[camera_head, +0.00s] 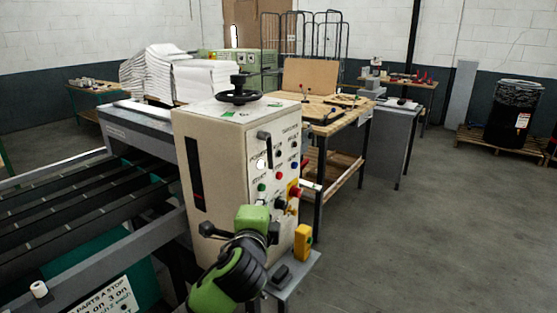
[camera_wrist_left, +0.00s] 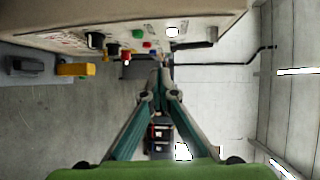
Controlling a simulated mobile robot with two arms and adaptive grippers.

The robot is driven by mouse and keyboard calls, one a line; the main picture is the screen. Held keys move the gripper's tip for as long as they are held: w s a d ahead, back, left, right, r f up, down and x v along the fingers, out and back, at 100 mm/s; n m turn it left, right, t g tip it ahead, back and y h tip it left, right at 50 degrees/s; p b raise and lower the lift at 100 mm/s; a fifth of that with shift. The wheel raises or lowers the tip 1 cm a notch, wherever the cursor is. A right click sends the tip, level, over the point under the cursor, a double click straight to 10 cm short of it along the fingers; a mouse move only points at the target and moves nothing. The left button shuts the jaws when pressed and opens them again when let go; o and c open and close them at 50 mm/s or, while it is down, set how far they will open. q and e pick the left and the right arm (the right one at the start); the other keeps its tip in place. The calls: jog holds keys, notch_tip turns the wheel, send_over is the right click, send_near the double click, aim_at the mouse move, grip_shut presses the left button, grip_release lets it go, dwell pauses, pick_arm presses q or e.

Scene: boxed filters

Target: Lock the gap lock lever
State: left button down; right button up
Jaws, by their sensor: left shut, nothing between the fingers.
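The beige control box (camera_head: 215,140) has a black handwheel (camera_head: 238,96) on top and a panel of buttons and knobs on its right-hand face. A black handle (camera_head: 264,135), which may be the gap lock lever, is at the panel's upper left; no readable label confirms this. It seems to show in the left wrist view too (camera_wrist_left: 205,37). My left gripper (camera_head: 252,218) is in front of the box's lower part, its fingers hidden from the head. In the left wrist view its teal fingers (camera_wrist_left: 161,82) are shut and empty, apart from the panel. My right gripper is out of view.
A yellow box (camera_head: 303,242) stands on the small shelf beside the control box. A roller bed (camera_head: 80,205) lies to the left. A wooden workbench (camera_head: 325,118) stands behind the box.

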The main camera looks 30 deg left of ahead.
aim_at(270, 159)
pick_arm(q)
jog(key=shift+t, duration=0.4)
jog(key=r, duration=0.1)
jog(key=s+r, duration=0.1)
jog(key=r, duration=0.2)
jog(key=shift+s+d+r, duration=0.2)
jog(key=shift+d+r, duration=0.1)
jog(key=shift+w, duration=0.1)
jog(key=p+x, duration=0.4)
jog(key=x, duration=0.8)
jog(key=shift+w+a+r, duration=0.1)
jog(key=shift+a+r, duration=0.1)
jog(key=shift+a, duration=0.1)
jog(key=shift+p+x, duration=0.35)
jog(key=shift+x, duration=0.45)
jog(key=shift+f, duration=0.2)
